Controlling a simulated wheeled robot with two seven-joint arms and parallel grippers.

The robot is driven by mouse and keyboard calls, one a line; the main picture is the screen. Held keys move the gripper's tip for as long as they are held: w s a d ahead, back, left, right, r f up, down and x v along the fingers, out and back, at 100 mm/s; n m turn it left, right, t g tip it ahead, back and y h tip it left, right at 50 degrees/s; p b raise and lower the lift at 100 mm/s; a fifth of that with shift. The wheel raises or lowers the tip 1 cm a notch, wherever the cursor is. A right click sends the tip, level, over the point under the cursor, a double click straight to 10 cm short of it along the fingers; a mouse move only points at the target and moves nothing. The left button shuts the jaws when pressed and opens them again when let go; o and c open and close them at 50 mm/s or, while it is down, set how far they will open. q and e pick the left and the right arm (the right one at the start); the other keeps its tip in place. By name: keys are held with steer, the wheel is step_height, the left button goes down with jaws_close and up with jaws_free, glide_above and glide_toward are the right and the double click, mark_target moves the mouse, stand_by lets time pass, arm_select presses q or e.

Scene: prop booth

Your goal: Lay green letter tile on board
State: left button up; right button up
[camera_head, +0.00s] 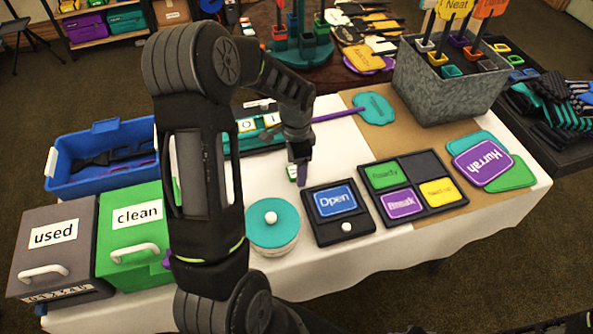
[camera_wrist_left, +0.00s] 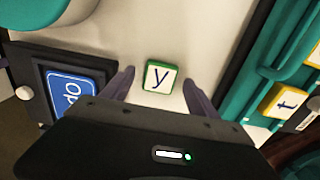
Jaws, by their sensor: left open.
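The green letter tile (camera_wrist_left: 160,77), white-faced with a dark "y" and a green edge, lies on the white tabletop in the left wrist view. In the head view it shows as a small green and white piece (camera_head: 292,172) partly hidden by my gripper. My left gripper (camera_head: 300,172) points down over it. In the wrist view its open fingers (camera_wrist_left: 160,88) stand on either side of the tile, apart from it. A teal letter rack (camera_head: 276,121) holding letter tiles lies behind; I cannot tell whether it is the board. My right gripper is out of view.
A black card tray (camera_head: 437,163) lies to the right. A blue bin (camera_head: 103,139) and "used" and "clean" boxes are left. A yellow-edged "t" tile (camera_wrist_left: 285,101) sits on the rack.

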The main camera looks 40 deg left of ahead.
arm_select(q)
steer(key=shift+f, duration=0.25)
stand_by(0.4)
jaws_close()
step_height(320, 180, up, 10)
steer(key=shift+b, duration=0.35)
stand_by(0.7)
stand_by(0.5)
